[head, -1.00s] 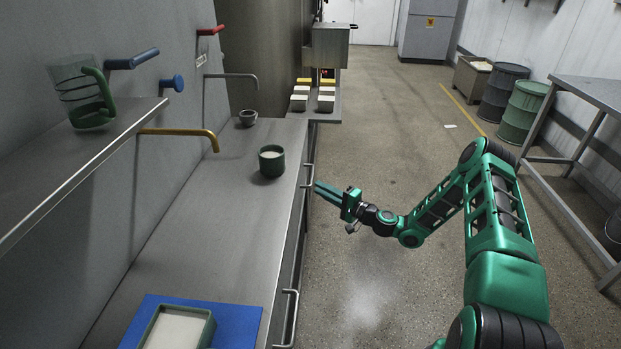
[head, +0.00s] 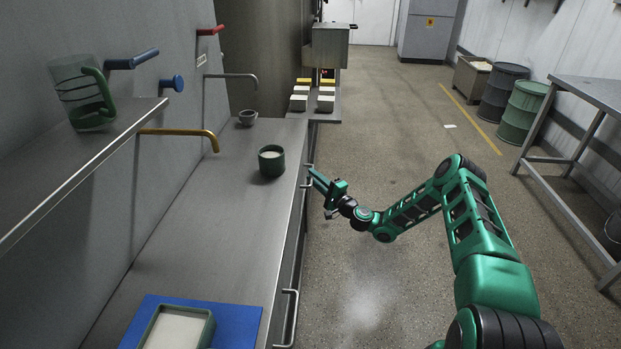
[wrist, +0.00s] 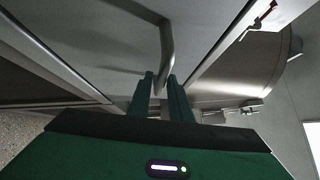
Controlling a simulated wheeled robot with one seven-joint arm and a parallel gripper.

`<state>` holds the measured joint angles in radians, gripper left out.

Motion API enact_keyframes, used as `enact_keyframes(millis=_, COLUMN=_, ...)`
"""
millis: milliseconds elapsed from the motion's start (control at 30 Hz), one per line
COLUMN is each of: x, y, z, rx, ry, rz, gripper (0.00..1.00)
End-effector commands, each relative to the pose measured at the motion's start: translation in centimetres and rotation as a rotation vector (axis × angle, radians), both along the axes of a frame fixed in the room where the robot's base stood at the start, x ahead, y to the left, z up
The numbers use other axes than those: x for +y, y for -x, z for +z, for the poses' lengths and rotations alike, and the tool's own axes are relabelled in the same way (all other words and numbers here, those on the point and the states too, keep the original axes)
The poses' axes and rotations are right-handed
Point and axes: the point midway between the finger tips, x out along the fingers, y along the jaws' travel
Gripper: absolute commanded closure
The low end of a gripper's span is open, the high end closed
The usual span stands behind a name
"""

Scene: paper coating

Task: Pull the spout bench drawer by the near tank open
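The spout bench (head: 215,230) runs along the left wall. A metal bar handle (head: 308,176) sits on its front face, level with the green cup. The same handle (wrist: 167,45) fills the upper middle of the wrist view, fixed to a pale drawer front (wrist: 110,35). My gripper (head: 314,176) reaches it from the aisle side. In the wrist view my gripper (wrist: 160,88) has one finger on each side of the bar, with little gap between them, and looks shut on it. No opening of the drawer shows.
A second handle (head: 287,318) is nearer on the bench front. A green cup (head: 271,163), a small grey cup (head: 247,118) and a blue mat (head: 235,322) with a tray are on top. The aisle floor (head: 400,120) is clear. A metal table (head: 590,92) stands right.

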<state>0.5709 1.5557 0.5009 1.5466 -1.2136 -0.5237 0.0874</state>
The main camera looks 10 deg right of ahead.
Motion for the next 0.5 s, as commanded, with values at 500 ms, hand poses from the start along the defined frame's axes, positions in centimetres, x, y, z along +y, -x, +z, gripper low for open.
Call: enact_keyframes(millis=500, x=0.70, y=-1.44, z=0.17, rx=0.001, ry=0.000, rz=-0.001, gripper=0.84)
